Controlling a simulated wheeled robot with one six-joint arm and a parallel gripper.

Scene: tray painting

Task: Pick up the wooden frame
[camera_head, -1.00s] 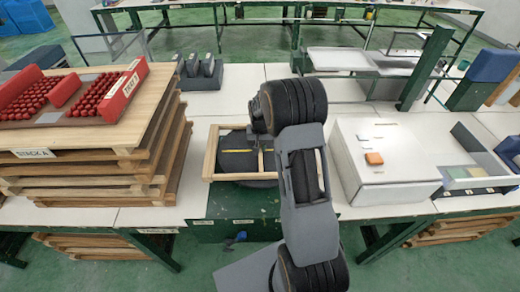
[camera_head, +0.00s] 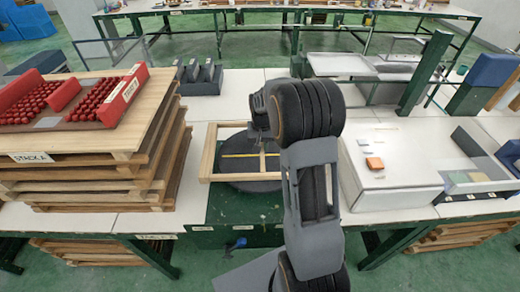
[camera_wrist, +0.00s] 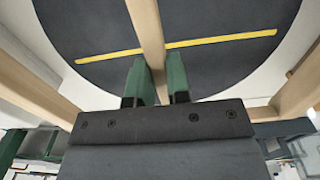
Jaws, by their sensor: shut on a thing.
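The pale wooden frame (camera_head: 208,152) is over a dark round disc (camera_head: 245,187) with a yellow line across it. In the wrist view, a middle bar (camera_wrist: 147,30) of the frame runs between the two green fingers of my gripper (camera_wrist: 158,72). My gripper (camera_head: 262,140) is shut on this bar. I cannot tell how large the gap between frame and disc is. My arm hides the right part of the frame in the head view.
A stack of wooden trays (camera_head: 100,180) stands close on the left, with red pieces on top. A white box (camera_head: 395,190) stands on the right. A dark holder (camera_head: 200,80) is behind. Bare white table (camera_head: 240,85) lies behind the frame.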

